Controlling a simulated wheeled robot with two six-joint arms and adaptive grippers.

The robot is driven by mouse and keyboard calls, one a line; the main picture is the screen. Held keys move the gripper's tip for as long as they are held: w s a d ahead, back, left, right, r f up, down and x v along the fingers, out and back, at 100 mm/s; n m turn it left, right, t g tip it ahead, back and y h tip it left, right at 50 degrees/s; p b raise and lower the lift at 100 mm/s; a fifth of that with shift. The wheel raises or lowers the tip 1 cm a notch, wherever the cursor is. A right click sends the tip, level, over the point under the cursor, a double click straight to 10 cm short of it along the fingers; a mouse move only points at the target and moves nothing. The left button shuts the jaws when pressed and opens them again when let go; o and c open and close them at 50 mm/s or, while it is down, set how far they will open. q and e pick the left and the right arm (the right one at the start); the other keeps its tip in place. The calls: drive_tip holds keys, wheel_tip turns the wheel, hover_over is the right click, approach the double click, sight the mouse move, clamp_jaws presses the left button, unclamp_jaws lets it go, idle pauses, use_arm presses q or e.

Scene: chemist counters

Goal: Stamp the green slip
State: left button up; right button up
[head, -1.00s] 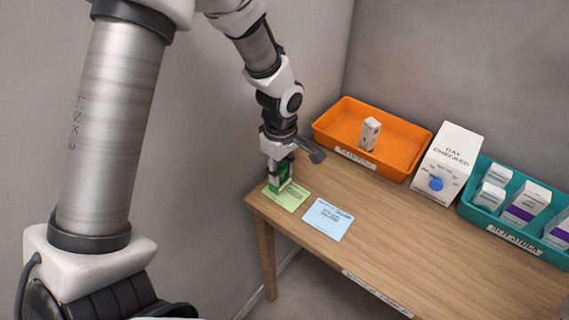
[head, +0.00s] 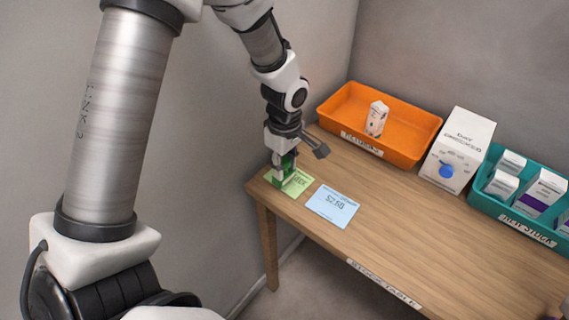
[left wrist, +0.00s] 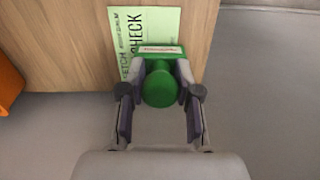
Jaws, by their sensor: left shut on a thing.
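The green slip (head: 300,184) lies flat at the left end of the wooden table, and its printed text also shows in the left wrist view (left wrist: 150,25). My left gripper (head: 283,170) is shut on a green stamp (left wrist: 161,86) with a round knob. The stamp is over the near edge of the slip, and its lower part covers some of the slip. I cannot tell whether its base touches the paper. The blue slip (head: 333,206) lies just right of the green one. My right gripper is not in view.
An orange tray (head: 415,123) with a small white carton (head: 376,118) stands at the back. A white day-checked box (head: 470,130) with a blue knob and a teal tray (head: 482,206) of cartons stand to its right. The table's front middle (head: 420,235) is clear.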

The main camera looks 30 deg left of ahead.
use_arm(q)
drive_tip(key=shift+f+b, duration=0.35)
drive_tip(key=shift+f, duration=0.15)
idle(0.3)
idle(0.9)
wheel_tip(320, 180, up, 7)
drive_tip(key=p, duration=0.6)
idle(0.9)
